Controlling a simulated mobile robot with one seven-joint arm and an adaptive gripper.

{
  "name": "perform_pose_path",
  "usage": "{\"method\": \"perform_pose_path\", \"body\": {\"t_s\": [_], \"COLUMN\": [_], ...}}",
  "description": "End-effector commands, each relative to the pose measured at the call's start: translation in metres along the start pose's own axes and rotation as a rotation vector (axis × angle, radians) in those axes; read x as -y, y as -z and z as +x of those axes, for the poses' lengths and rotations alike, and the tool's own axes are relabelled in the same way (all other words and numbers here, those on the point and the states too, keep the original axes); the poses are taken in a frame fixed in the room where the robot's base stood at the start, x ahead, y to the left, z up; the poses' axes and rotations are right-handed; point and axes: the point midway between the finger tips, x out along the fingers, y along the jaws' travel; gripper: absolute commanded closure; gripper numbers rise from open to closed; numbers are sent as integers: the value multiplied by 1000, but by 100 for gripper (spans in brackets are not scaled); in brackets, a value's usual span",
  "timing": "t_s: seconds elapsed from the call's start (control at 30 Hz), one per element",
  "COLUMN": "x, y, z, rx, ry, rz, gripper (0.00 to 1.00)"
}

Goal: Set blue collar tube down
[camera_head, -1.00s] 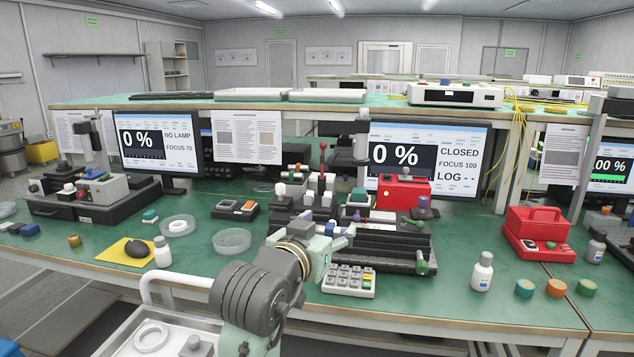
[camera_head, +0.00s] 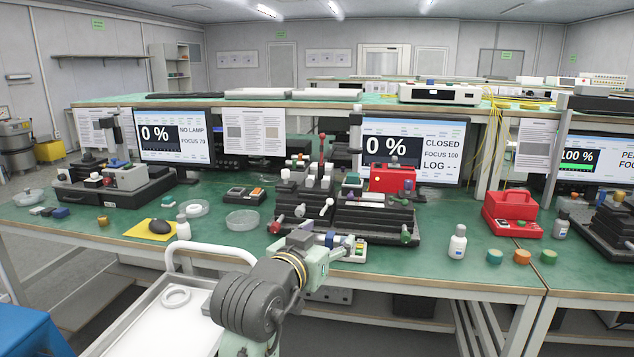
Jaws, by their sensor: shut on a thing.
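My gripper (camera_head: 322,255), pale green, is at the end of my arm in the head view, by the front edge of the green bench. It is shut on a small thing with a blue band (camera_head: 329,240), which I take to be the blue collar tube. Its jaws and most of the tube are hard to make out, being small and partly hidden by the gripper.
A white cart (camera_head: 150,325) with a ring (camera_head: 175,297) stands at lower left. Black stepped stages (camera_head: 375,225) stand behind the gripper. A white bottle (camera_head: 457,243) and coloured caps are to the right. Clear bench top (camera_head: 420,268) lies between keypad and bottle.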

Motion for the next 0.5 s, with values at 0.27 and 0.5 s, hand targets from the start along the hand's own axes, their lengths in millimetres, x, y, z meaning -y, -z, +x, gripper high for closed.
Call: {"method": "perform_pose_path", "body": {"t_s": [0.27,0.5], "x": [14,21], "y": [-92,-214], "z": [39,62], "rx": [10,10], "ry": [-86,-92], "rz": [-2,-3], "gripper": [68,68]}}
